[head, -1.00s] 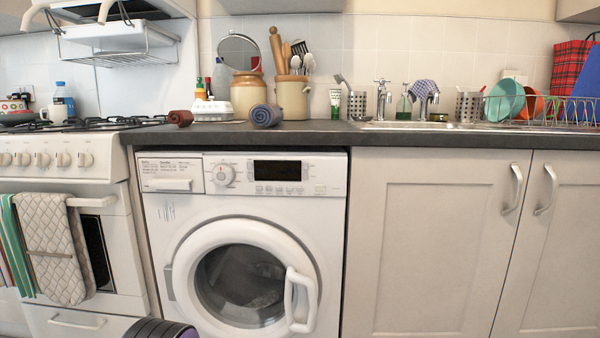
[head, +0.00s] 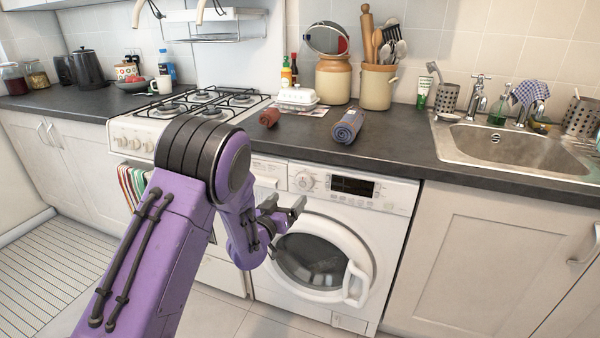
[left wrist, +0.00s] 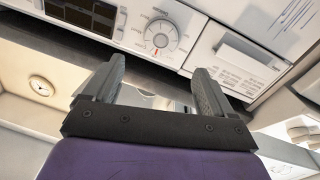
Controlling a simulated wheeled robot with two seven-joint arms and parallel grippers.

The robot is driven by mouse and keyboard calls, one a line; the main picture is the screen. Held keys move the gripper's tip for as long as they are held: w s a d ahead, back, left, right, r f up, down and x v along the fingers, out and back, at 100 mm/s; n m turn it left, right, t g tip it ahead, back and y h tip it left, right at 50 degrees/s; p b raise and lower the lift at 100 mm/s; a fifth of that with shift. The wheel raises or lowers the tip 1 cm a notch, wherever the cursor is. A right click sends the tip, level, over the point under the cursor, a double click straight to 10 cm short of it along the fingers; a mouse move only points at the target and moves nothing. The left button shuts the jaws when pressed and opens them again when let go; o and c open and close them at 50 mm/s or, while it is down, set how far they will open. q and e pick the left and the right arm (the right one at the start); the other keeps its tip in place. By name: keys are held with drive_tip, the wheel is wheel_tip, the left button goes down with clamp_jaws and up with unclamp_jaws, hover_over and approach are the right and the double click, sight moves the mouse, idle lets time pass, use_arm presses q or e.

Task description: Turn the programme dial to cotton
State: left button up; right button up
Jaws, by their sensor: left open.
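The washer (head: 395,196) stands under the dark counter with its round door closed. Its programme dial (head: 304,181) is a white knob at the upper left of the panel, left of the black display (head: 352,186). My left gripper (head: 286,207) is open and empty, in front of the washer, a little below and left of the dial. In the left wrist view the dial (left wrist: 161,33) shows beyond and above the open fingers (left wrist: 157,82), apart from them. That view appears turned over, with the detergent drawer (left wrist: 235,62) right of the dial. The dial's setting is too small to read.
The counter edge (head: 440,172) overhangs the washer just above the panel. The washer's door handle (head: 355,284) sticks out below. A stove (head: 140,138) stands to the left, and a rolled blue towel (head: 349,126) lies on the counter above.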

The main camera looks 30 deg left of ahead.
sight(302, 184)
use_arm(q)
drive_tip(key=w, duration=0.3)
drive_tip(key=w+a, duration=0.1)
drive_tip(key=w, duration=0.5)
drive_tip(key=shift+w+a+f, duration=0.15)
drive_tip(key=shift+a+f, duration=0.05)
drive_tip(key=shift+f, duration=0.1)
drive_tip(key=c, duration=1.1)
